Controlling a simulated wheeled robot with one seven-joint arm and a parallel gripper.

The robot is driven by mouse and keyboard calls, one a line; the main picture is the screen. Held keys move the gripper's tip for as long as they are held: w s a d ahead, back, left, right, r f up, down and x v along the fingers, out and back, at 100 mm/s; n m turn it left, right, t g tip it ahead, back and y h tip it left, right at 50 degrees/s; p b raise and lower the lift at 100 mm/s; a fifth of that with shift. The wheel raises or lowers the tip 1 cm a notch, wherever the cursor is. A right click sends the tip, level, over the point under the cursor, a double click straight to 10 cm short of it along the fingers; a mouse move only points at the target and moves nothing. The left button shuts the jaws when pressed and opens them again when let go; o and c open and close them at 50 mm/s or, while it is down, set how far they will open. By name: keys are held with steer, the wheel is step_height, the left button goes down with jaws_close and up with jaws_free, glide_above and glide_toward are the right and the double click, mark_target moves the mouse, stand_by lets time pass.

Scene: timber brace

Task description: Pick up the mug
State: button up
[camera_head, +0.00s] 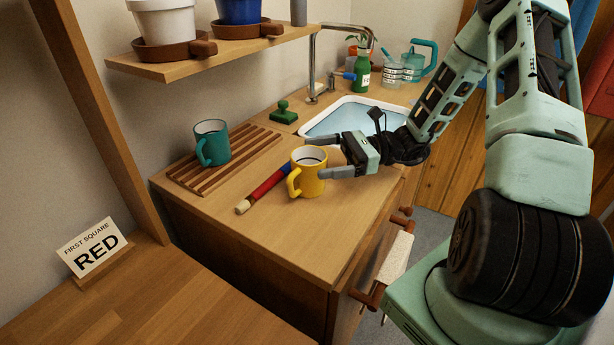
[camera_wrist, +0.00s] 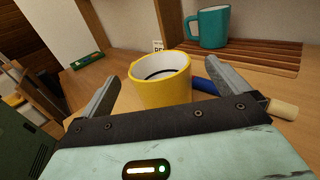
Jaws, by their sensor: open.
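A yellow mug (camera_head: 309,178) stands upright on the wooden counter, its handle toward the lower left in the head view. My gripper (camera_head: 322,155) is open, low over the counter, coming from the right. In the wrist view the yellow mug (camera_wrist: 163,88) shows between the two spread fingers of my gripper (camera_wrist: 162,76), with a gap visible on each side. The near finger overlaps the mug's right edge in the head view; I cannot tell whether it touches. A second mug, teal (camera_head: 212,143), stands on a slatted wooden board; it also shows in the wrist view (camera_wrist: 208,27).
The slatted board (camera_head: 250,153) lies at the left. A red and blue rod with a pale end (camera_head: 243,207) lies beside the yellow mug. A green stamp-like block (camera_head: 284,113), a sink (camera_head: 350,117) and a green bottle (camera_head: 362,75) are farther back. A shelf (camera_head: 190,66) with pots overhangs the counter.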

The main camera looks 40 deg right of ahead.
mark_target(292, 161)
steer(key=shift+x, duration=2)
steer(key=shift+s+f, duration=0.1)
steer(key=shift+f, duration=0.05)
steer(key=c, duration=1.4)
steer(key=shift+o, duration=0.2)
